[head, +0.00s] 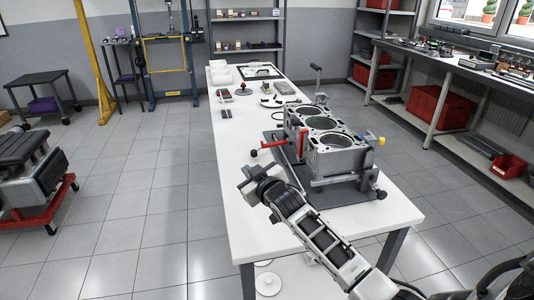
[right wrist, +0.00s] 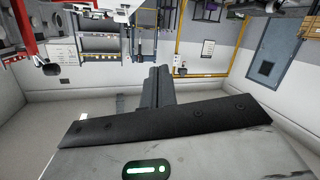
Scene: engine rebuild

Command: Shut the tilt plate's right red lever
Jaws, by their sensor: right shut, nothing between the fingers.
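The tilt plate (head: 333,192) stands on the white table under a grey engine block (head: 337,159). A red lever (head: 273,144) sticks out from its left side, nearly level, with a black knob at its end. A red upright part (head: 303,146) shows beside the block; I cannot tell which is the right lever. My right gripper (head: 243,176) is shut and empty, left of the plate and nearer the camera than the knob, apart from it. In the right wrist view its fingers (right wrist: 157,84) are together; red parts (right wrist: 22,46) and a black knob (right wrist: 50,69) show upper left. My left gripper is out of view.
Small tools and a dark tray (head: 262,72) lie farther back. A workbench (head: 450,67) stands right, and an engine on a red stand (head: 40,212) left.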

